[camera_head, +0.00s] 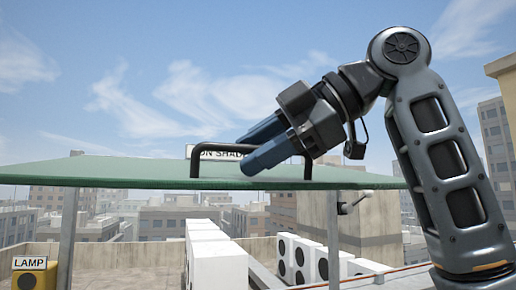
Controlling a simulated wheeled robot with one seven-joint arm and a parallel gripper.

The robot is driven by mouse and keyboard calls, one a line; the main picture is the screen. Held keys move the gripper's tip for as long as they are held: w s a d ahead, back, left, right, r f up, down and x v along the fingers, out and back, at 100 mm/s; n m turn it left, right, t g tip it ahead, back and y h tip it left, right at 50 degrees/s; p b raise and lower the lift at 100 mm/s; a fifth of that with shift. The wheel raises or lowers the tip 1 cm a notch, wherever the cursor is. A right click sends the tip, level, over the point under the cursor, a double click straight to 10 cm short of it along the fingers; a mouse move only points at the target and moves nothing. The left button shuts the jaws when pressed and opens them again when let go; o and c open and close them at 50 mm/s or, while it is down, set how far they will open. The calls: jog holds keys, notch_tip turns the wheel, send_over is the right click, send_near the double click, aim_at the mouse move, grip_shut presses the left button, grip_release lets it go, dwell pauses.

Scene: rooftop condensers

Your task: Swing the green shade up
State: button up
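The green shade (120,172) is a translucent panel seen at a very shallow angle, nearly edge-on and about level, across the left and middle of the view. A black bar handle (194,163) stands up from it near its front edge. My gripper (244,152) reaches in from the upper right, with its two blue fingers pointing down and left at the middle of the handle's bar. The fingers overlap the bar in the picture and hide part of it. I cannot tell whether they are closed on it.
A sign (228,152), partly hidden, reads "ON SHADE". Grey posts (67,240) stand below the shade. A yellow box with a LAMP label (30,264) is at the lower left. White condensers (215,255) stand on the roof behind. The air above the shade at left is clear.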

jog(key=b+v, duration=0.1)
jog(key=v, duration=0.6)
jog(key=shift+d+b, duration=0.35)
jog(key=shift+b, duration=0.05)
jog(key=shift+s+r, duration=0.15)
jog(key=shift+r, duration=0.1)
